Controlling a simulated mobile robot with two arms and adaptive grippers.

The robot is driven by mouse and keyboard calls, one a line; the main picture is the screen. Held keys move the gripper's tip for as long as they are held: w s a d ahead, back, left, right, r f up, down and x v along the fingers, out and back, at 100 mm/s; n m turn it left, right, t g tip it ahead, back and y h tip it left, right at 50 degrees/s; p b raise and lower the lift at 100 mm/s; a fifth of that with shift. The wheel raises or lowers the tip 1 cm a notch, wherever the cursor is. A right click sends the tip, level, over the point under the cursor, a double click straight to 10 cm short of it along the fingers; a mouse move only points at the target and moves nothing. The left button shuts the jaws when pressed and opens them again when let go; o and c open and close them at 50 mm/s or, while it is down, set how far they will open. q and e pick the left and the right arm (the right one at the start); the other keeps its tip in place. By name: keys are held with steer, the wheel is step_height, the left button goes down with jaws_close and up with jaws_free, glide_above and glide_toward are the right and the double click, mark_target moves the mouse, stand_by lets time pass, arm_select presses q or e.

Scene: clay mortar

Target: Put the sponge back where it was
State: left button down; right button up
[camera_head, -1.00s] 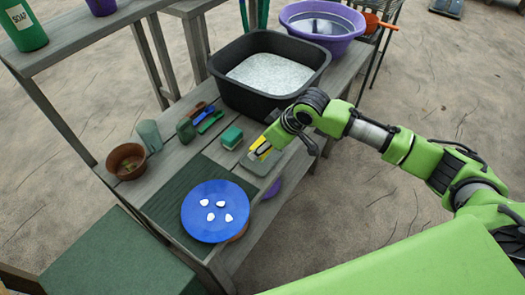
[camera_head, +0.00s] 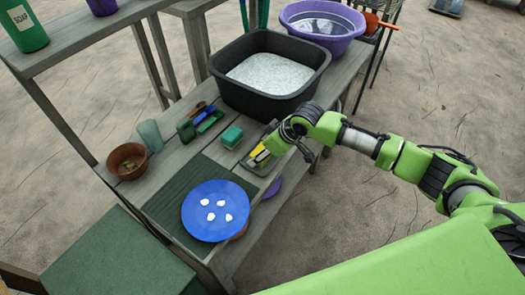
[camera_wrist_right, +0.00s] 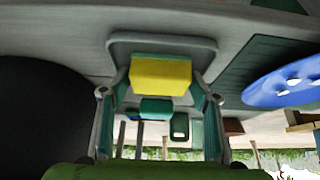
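The yellow sponge (camera_head: 258,153) is at my right gripper (camera_head: 262,155), over the grey tray (camera_head: 270,168) on the wooden table. In the right wrist view the sponge (camera_wrist_right: 161,76) sits between the two fingers of my right gripper (camera_wrist_right: 160,85), which look shut against its sides. The grey tray (camera_wrist_right: 150,43) shows directly behind it; I cannot tell whether the sponge touches it. The gripper hides part of the sponge in the head view. My left gripper is not in view.
A green block (camera_head: 231,137) stands left of the tray. A black basin (camera_head: 235,97) is behind, and a blue plate (camera_head: 200,228) with white pieces is in front. A brown pot (camera_head: 127,160) and a green cup (camera_head: 149,134) stand to the left.

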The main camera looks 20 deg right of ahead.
steer(key=shift+r, duration=0.25)
steer(key=v, duration=1.2)
